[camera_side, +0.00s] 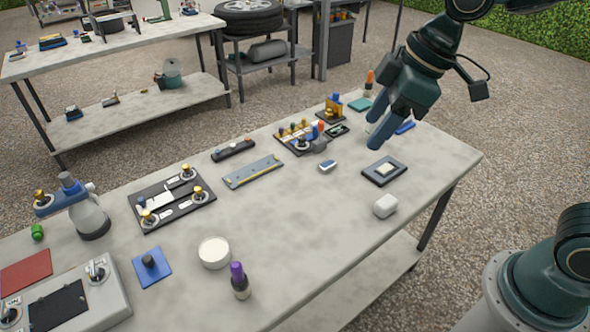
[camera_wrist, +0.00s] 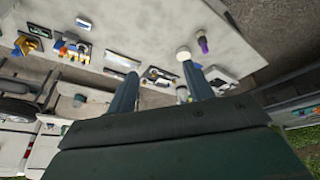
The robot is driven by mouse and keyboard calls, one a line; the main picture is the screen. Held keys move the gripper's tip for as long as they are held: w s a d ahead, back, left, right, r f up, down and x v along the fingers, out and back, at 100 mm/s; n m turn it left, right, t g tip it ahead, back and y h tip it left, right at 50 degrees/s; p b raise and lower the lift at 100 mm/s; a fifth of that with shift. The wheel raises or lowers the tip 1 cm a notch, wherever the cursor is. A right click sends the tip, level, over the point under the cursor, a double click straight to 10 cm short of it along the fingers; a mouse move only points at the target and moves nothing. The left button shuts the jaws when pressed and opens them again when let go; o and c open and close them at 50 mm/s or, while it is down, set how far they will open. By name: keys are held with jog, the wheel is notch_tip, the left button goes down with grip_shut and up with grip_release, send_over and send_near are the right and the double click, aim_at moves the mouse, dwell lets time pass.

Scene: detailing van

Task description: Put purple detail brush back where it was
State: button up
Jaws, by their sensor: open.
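A small dark upright object with a purple top (camera_side: 239,281) stands near the front edge of the bench. It is the only purple thing I can pick out, and whether it is the detail brush or a bottle I cannot tell. Its purple top also shows in the wrist view (camera_wrist: 203,45). A small rack (camera_side: 288,141) with several coloured upright handles stands toward the far end. My gripper (camera_side: 376,137) is raised over the far right part of the bench, well away from the purple-topped object. In the wrist view my gripper (camera_wrist: 160,70) has its fingers apart with nothing between them.
A white round tub (camera_side: 214,252) stands close beside the purple-topped object. The middle front is clear.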

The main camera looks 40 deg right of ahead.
jog(key=s+d+r+m+t+h, duration=0.1)
jog(key=s+d+m+t+h, duration=0.1)
jog(key=s+d+m, duration=0.7)
jog(key=s+d, duration=0.1)
jog(key=s, duration=0.4)
jog(key=shift+d+r, duration=0.2)
jog(key=shift+d, duration=0.15)
